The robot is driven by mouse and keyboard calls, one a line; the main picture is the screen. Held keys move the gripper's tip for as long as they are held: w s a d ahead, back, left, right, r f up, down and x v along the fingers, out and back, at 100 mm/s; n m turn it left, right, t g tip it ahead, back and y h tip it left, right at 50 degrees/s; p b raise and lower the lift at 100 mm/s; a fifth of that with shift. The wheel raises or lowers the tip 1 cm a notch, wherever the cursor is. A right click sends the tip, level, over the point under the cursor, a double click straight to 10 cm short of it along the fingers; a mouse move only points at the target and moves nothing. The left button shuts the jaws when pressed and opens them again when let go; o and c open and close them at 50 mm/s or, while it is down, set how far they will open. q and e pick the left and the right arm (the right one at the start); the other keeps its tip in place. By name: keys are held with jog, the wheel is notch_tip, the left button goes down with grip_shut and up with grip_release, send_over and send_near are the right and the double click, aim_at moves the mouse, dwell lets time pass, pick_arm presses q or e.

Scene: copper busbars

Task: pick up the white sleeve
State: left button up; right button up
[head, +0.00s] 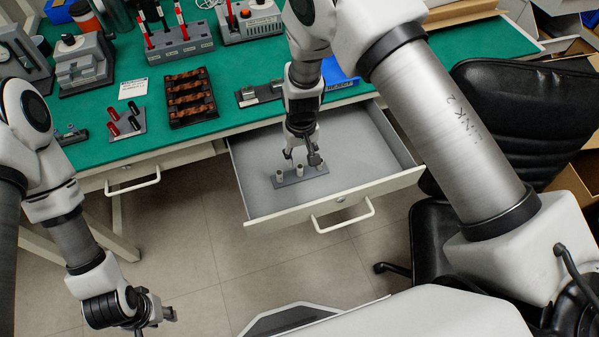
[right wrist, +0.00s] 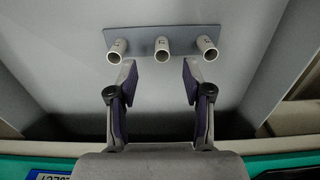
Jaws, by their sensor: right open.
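A small grey plate (head: 290,180) stands in the open drawer with three short white sleeves upright on it. In the right wrist view the sleeves are a left one (right wrist: 117,49), a middle one (right wrist: 162,46) and a right one (right wrist: 207,48), all hollow at the top, in a row on the plate (right wrist: 140,39). My right gripper (right wrist: 160,78) is open and empty, its fingers apart on either side of the middle sleeve's line, with the sleeves beyond the tips. In the head view my right gripper (head: 302,158) hangs over the plate and partly hides it. My left gripper (head: 157,314) is low at the left, away from the drawer.
The drawer (head: 370,190) has raised walls around the plate and bare floor to the right. The green bench (head: 225,105) behind holds a dark tray of copper bars (head: 190,97), a blue box (head: 338,75) and fixtures. A black chair (head: 520,120) stands at right.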

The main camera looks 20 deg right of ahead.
aim_at(300, 172)
notch_tip(300, 172, down, 6)
jog(key=shift+a+r, duration=0.15)
jog(key=shift+r, duration=0.05)
jog(key=shift+s, duration=0.1)
jog(key=c, duration=0.7)
jog(key=shift+c, duration=0.2)
